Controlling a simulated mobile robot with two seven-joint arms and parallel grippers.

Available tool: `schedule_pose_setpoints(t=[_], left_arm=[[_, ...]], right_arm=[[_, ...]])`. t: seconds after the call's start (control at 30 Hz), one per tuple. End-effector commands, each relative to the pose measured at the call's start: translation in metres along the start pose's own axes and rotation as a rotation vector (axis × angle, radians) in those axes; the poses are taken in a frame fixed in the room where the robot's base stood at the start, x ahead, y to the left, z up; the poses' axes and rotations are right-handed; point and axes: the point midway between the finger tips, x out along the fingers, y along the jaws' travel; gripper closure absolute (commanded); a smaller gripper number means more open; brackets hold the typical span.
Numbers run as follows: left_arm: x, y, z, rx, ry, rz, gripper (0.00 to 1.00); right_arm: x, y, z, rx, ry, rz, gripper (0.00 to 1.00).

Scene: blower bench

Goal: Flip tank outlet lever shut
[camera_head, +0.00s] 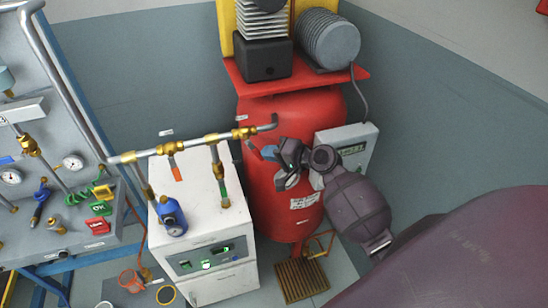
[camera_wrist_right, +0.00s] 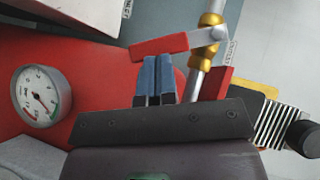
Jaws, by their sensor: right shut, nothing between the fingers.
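The tank outlet lever (camera_wrist_right: 165,44) is a flat red handle in the right wrist view. It sticks out to the left from its pivot on the pipe and lies roughly crosswise to it. The brass outlet valve (camera_head: 243,132) sits on the pipe beside the red tank (camera_head: 310,120). My right gripper (camera_head: 269,152) is in front of the tank, just to the right of and below the valve. In the wrist view its blue fingers (camera_wrist_right: 158,62) are shut and empty, their tips close to the lever's underside; I cannot tell if they touch. My left gripper is out of view.
A pressure gauge (camera_wrist_right: 41,96) is on the tank at left in the wrist view. A white cabinet (camera_head: 205,205) with a blue filter (camera_head: 172,216) stands left of the tank. A grey control box (camera_head: 352,143) is behind my right arm. A panel rack (camera_head: 60,130) is further left.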

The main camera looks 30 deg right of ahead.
Motion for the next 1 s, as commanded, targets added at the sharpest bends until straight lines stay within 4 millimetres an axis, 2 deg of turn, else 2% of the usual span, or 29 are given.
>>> schedule_pose_setpoints(t=[0.03,0.1,0.33,1.0], left_arm=[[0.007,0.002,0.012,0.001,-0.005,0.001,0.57],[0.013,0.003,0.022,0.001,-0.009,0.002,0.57],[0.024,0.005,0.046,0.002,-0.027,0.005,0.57],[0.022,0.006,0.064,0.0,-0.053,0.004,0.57]], right_arm=[[0.004,0.01,0.005,0.033,-0.002,-0.027,1.0],[0.007,0.013,0.008,0.076,-0.003,-0.068,1.0],[0.013,0.014,0.014,0.192,-0.001,-0.183,1.0],[0.018,0.01,0.019,0.197,-0.001,-0.196,1.0]])
